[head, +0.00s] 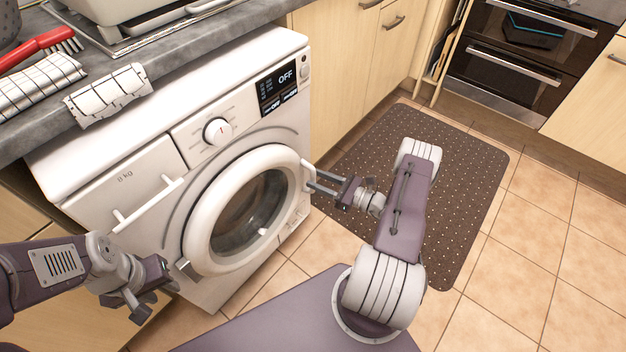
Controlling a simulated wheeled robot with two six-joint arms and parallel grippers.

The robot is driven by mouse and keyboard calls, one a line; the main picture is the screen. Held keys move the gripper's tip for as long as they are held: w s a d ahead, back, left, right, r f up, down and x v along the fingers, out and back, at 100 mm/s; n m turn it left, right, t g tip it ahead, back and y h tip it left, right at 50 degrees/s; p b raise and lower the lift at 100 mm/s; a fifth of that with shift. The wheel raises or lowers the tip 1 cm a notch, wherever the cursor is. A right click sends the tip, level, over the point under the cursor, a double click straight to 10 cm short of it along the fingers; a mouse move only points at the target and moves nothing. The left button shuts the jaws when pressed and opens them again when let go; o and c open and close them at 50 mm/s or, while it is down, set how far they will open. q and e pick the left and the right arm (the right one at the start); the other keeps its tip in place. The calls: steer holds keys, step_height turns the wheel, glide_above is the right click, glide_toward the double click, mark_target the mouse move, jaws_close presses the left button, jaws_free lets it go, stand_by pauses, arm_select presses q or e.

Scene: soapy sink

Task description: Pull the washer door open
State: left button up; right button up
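The white washer (150,160) stands under the grey counter. Its round door (200,230) has a white ring and dark glass, and looks shut or nearly so. A small white handle (307,172) is at the door's right edge. My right gripper (312,180) reaches in from the right with its two fingers apart, the tips at this handle. Whether they touch it is unclear. My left gripper (152,296) is low in front of the washer's left side, fingers apart and empty, left of the door's grey hinge (184,269).
The counter (185,62) carries cloths (108,95), a red brush (40,46) and a dish rack. A dark dotted mat (465,190) lies on the tiled floor (540,240) at right. Cabinets (345,50) and an oven (510,75) stand behind. Tiles at right are clear.

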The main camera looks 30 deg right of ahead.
steer(key=shift+x, duration=1.05)
jaws_close()
stand_by(0.6)
